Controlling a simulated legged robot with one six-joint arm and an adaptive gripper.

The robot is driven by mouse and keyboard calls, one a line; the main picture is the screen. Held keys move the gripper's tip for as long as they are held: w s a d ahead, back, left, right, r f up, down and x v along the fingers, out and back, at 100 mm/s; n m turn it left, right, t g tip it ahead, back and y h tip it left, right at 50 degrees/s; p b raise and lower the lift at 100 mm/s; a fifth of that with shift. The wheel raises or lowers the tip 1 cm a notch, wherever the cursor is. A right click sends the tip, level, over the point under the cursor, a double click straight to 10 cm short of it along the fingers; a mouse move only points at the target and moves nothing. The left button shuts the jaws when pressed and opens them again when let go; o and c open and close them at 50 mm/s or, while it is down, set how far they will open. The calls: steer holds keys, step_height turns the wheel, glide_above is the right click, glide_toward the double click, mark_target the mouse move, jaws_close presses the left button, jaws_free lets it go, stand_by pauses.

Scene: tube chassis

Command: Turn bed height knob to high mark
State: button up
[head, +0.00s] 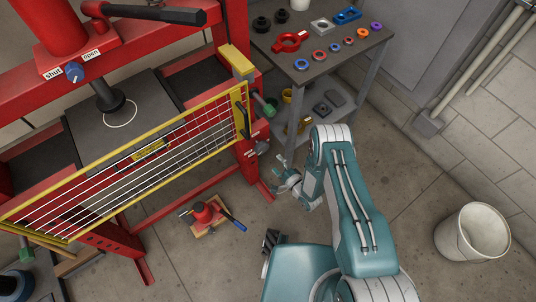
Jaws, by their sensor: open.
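A small grey knob (263,147) sits on the red press frame's right post, with two small white labels (252,153) beside it. It is likely the bed height knob, but the labels are too small to read and its pointing direction cannot be told. My gripper (281,180) is open and empty, just below and right of the knob, apart from it in the picture.
The red press (215,15) has a yellow mesh guard (150,150), a green knob (269,108) and a blue valve knob (75,72) marked shut and open. A red jack (207,212) lies on the floor. A grey parts bench (335,62) stands behind; a white bucket (472,234) stands right. Floor between is clear.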

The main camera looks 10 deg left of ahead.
steer(key=v, duration=0.3)
steer(key=shift+s, duration=0.15)
stand_by(0.5)
